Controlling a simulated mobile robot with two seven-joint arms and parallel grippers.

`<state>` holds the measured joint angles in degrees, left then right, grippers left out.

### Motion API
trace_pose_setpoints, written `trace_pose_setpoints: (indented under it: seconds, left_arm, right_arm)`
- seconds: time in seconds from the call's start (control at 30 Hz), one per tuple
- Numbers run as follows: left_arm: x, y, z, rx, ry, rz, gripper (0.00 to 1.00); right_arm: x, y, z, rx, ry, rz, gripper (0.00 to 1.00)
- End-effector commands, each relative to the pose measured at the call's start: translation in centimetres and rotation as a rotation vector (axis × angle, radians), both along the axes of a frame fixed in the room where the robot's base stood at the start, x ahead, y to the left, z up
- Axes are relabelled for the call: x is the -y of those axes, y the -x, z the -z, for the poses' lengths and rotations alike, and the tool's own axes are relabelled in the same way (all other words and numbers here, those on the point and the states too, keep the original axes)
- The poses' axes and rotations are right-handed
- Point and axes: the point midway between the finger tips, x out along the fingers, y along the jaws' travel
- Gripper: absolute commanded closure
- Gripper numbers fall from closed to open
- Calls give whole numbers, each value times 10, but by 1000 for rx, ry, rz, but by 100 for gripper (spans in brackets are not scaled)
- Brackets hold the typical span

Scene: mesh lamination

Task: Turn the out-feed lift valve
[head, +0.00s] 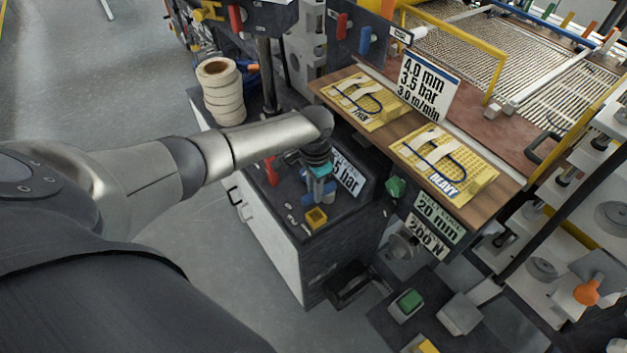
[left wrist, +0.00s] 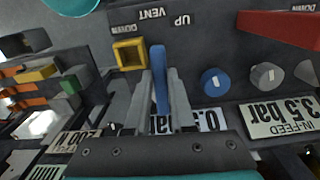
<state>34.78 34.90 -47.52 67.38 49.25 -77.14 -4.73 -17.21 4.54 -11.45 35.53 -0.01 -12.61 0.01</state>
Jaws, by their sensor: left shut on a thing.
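In the left wrist view, a blue lever (left wrist: 158,75) stands between my two gripper fingers, on a dark panel with the words UP and VENT. I take it as the out-feed lift valve's handle; its own name plate is partly covered. My left gripper (left wrist: 162,103) is shut on this lever. In the head view my left gripper (head: 319,190) points down at the dark cabinet top, and its own parts hide most of the lever. My right gripper is in neither view.
A red lever (left wrist: 282,29), a blue knob (left wrist: 214,82) and an IN-FEED 3.5 bar plate (left wrist: 279,117) sit beside the lever. A yellow square block (head: 316,218) is close by. White rolls (head: 220,90) stand behind the arm; a wooden board (head: 385,132) with yellow pads lies right.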

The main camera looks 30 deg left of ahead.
Motion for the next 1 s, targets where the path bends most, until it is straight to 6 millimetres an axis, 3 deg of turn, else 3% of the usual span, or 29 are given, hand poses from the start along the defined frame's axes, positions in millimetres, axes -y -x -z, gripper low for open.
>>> trace_pose_setpoints:
  seconds: [0.6, 0.63, 0.87, 1.0]
  left_arm:
    - [2, 0, 0, 2, 2, -45, 100]
    - [3, 0, 0, 2, 2, -45, 75]
    - [2, 0, 0, 2, 1, -44, 50]
    - [2, 0, 0, 1, 0, -44, 48]
  right_arm:
    - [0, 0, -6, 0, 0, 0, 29]
    - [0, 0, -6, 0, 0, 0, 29]
    - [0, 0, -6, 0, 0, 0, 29]
    - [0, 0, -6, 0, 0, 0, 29]
